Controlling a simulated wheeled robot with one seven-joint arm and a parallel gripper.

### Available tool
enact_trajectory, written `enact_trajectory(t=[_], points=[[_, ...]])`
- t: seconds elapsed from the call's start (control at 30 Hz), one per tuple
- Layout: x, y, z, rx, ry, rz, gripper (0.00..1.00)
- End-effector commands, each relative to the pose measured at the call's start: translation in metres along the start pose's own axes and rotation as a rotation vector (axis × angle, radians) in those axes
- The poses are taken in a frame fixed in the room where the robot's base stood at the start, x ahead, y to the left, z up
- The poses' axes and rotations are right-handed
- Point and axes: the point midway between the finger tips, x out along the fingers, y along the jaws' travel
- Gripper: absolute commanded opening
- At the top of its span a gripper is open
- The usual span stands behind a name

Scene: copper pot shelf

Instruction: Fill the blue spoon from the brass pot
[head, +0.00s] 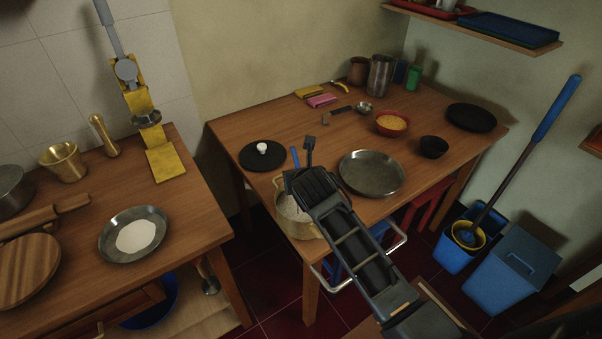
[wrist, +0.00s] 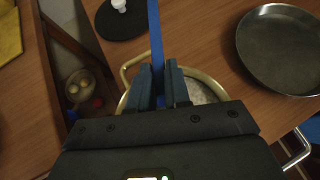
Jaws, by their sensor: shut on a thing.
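The brass pot (head: 296,229) stands at the near left of the back table, with pale, whitish contents showing inside. Its rim and loop handle (wrist: 126,67) show around my fingers in the wrist view. My gripper (wrist: 160,82) is over the pot and shut on the blue spoon (wrist: 155,35). The spoon's long blue handle runs up between the two fingers. A short piece of blue handle also shows in the head view (head: 295,154). The spoon's bowl is hidden behind my gripper, so I cannot tell whether it touches the contents or holds anything.
A steel plate (head: 371,173) is right of the pot and a black lid with a white knob (head: 262,154) is behind it. A red bowl (head: 391,124) and a black bowl (head: 433,147) stand farther back. A pan with white powder (head: 133,236) is on the left table.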

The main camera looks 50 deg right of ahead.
Motion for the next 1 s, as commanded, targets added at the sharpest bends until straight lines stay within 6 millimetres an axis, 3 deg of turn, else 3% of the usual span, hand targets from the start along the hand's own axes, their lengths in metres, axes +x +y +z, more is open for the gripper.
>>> enact_trajectory(t=[0.23,0.63,1.0], points=[[0.007,-0.021,0.004,0.001,0.0,-0.001,0.0],[-0.002,0.006,-0.001,-0.001,-0.001,-0.001,0.0],[0.007,-0.021,0.004,0.0,0.0,0.0,0.0]])
